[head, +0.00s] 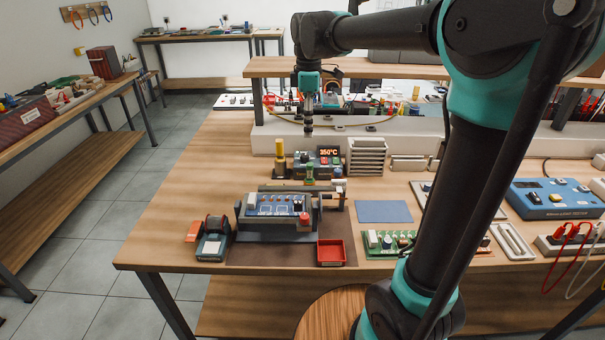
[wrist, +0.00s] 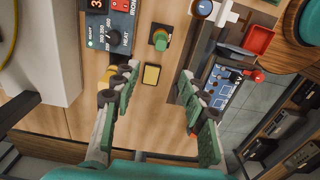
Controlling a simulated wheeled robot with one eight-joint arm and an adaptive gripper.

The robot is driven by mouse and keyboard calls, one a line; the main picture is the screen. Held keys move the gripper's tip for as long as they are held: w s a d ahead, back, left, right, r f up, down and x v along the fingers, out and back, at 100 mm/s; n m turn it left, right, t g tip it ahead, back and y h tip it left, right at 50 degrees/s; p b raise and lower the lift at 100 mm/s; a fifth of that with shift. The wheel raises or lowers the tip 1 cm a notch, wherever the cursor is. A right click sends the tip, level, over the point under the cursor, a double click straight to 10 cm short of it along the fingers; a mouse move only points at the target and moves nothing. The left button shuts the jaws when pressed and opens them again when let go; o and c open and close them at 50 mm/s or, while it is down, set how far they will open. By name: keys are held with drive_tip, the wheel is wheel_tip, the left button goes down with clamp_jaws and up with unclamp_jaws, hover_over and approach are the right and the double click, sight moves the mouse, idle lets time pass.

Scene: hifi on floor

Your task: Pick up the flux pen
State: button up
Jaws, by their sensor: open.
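A small upright green-topped item (head: 310,173), which looks like the flux pen, stands on the bench in front of the soldering station. In the wrist view the same green top (wrist: 161,38) shows from above, beyond the fingertips. No label on it can be read. My gripper (head: 308,128) hangs above the bench, behind the item in the head view. In the wrist view my gripper (wrist: 157,80) is open, with nothing between its fingers. Its fingertips are apart from the green item.
The soldering station (head: 322,160) and a yellow upright handle (head: 280,149) stand close by. A yellow pad (wrist: 151,75) lies below the fingers. A board holder (head: 275,208) and red tray (head: 331,252) are in front. A raised shelf (head: 390,70) runs behind.

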sight(310, 164)
wheel_tip(310, 164, down, 10)
drive_tip(key=shift+f, duration=0.25)
drive_tip(key=shift+d+f, duration=0.2)
drive_tip(key=shift+f, duration=1.25)
drive_tip(key=shift+d+f, duration=0.15)
drive_tip(key=shift+f, duration=1.3)
clamp_jaws()
wheel_tip(310, 164, up, 20)
drive_tip(key=shift+s, duration=0.1)
